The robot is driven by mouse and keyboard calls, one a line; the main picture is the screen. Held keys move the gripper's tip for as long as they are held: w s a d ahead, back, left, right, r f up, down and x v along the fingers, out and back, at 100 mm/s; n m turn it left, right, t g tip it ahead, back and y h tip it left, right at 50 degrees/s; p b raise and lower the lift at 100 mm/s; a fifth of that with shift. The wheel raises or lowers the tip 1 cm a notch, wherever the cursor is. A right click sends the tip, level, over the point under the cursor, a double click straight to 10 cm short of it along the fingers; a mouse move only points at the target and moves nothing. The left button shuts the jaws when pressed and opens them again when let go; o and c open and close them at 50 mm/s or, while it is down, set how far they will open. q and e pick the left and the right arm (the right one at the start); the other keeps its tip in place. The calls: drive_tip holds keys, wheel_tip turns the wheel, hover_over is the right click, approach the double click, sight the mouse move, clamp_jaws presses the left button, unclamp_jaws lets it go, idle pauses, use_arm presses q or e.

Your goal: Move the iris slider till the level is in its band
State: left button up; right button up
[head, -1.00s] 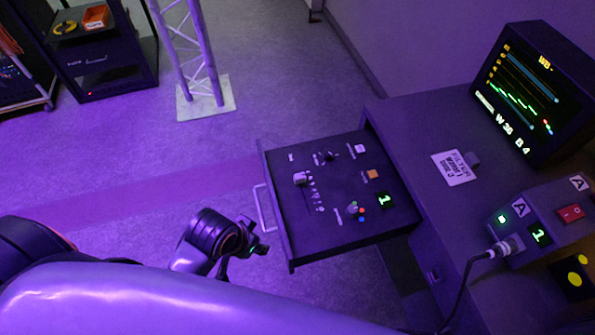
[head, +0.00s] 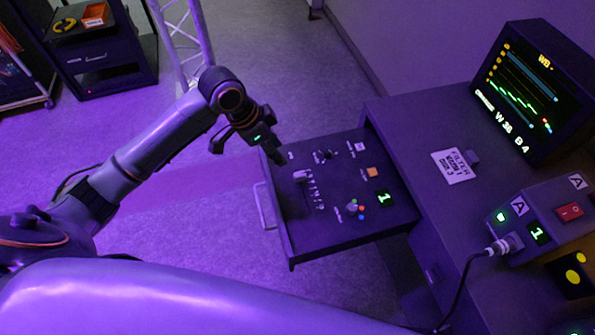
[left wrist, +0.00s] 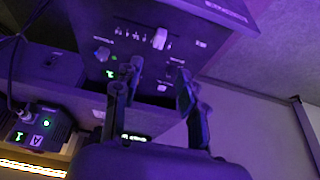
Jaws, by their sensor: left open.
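A dark control panel (head: 340,225) in a pulled-out drawer carries the controls. A pale slider knob (head: 301,176) sits at the top of a marked scale on its left part; I take it as the iris slider. It also shows in the left wrist view (left wrist: 160,38). A monitor (head: 525,90) at the right shows green traces and text; I cannot tell the level's band. My left gripper (head: 247,151) is open and empty, above the drawer's far left corner, apart from the knob. In the left wrist view its fingers (left wrist: 154,88) stand apart below the knob. My right gripper is out of view.
The drawer's handle (head: 265,207) sticks out at its front. A round knob (head: 351,207) and an orange button (head: 372,172) are also on the panel. A cabled box (head: 555,215) stands on the desk. A truss (head: 180,40) stands behind my left arm.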

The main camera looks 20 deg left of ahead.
sight(299, 174)
use_arm(q)
drive_tip(key=x, duration=1.3)
drive_tip(key=shift+w+d+f, duration=0.1)
drive_tip(key=shift+d+f, duration=0.1)
drive_tip(key=shift+f, duration=0.05)
clamp_jaws()
